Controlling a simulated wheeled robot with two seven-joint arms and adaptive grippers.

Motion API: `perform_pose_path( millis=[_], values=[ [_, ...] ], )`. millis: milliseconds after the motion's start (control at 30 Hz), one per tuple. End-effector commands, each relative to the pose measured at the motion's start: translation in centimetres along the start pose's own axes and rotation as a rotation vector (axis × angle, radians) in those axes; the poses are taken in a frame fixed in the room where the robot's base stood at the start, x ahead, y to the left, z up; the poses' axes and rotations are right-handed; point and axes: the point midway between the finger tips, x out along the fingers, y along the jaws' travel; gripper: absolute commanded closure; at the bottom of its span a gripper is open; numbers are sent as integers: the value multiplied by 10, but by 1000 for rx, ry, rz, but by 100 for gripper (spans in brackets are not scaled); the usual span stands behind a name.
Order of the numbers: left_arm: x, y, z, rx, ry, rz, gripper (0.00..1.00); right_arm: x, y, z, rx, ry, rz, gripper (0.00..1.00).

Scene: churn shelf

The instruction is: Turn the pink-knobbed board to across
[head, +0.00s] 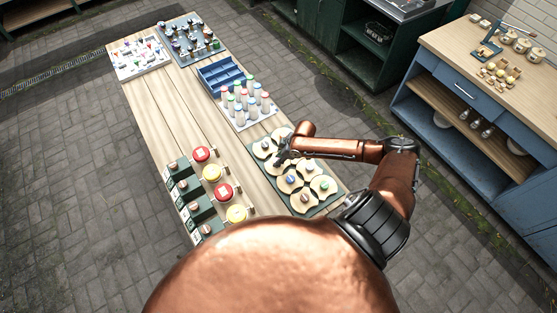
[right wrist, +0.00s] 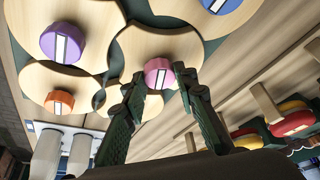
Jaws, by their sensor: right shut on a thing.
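The pink-knobbed board (right wrist: 165,43) is a pale wooden piece with curved cut edges, seen in the right wrist view. Its pink knob (right wrist: 158,70) carries a white bar mark. My right gripper (right wrist: 160,82) has a finger on either side of this knob and is shut on it. In the head view my right gripper (head: 283,156) reaches in from the right over the far left part of the green panel (head: 316,212) and hides the pink knob there. My left gripper is not in view.
Neighbouring boards with a purple knob (right wrist: 62,42) and an orange knob (right wrist: 59,102) lie close by. A white tray of bottles (head: 247,119) stands beyond the panel. Bare wood lies between.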

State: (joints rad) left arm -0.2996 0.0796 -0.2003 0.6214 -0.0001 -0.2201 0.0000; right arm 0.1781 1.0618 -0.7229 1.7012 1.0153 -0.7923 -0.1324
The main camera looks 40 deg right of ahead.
Motion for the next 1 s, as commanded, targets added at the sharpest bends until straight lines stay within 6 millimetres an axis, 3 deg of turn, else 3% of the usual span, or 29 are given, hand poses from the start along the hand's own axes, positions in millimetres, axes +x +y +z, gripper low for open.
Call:
perform_pose_path(
  millis=[1000],
  values=[
    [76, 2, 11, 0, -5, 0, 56, 5, 5, -3, -877, 4, -364, 97]
  ],
)
